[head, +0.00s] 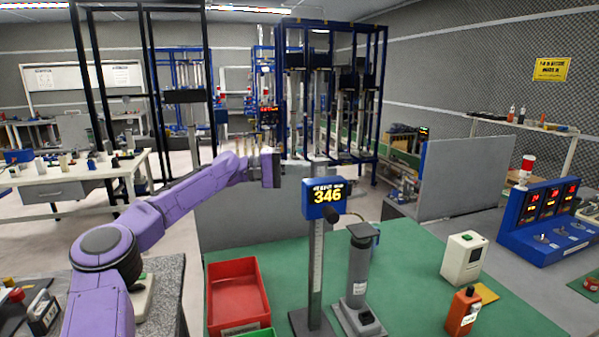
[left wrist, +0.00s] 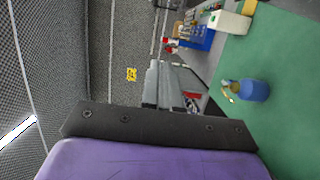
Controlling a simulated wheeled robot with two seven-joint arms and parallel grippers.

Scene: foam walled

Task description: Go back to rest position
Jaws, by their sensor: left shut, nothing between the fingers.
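My purple left arm reaches in from the left in the head view, stretched out over the bench. My left gripper (head: 268,160) is at its end, in the air above and left of the blue display reading 346. In the left wrist view the grey fingers of the left gripper (left wrist: 165,75) are together with nothing held. My right gripper is in neither view.
A green-topped bench (head: 410,280) holds a red bin (head: 236,290), a post with the blue display (head: 324,198), a grey cylindrical device (head: 358,270), a white box (head: 463,258) and an orange bottle (head: 463,310). A grey partition (head: 240,222) stands behind. Blue control panels (head: 545,225) are at right.

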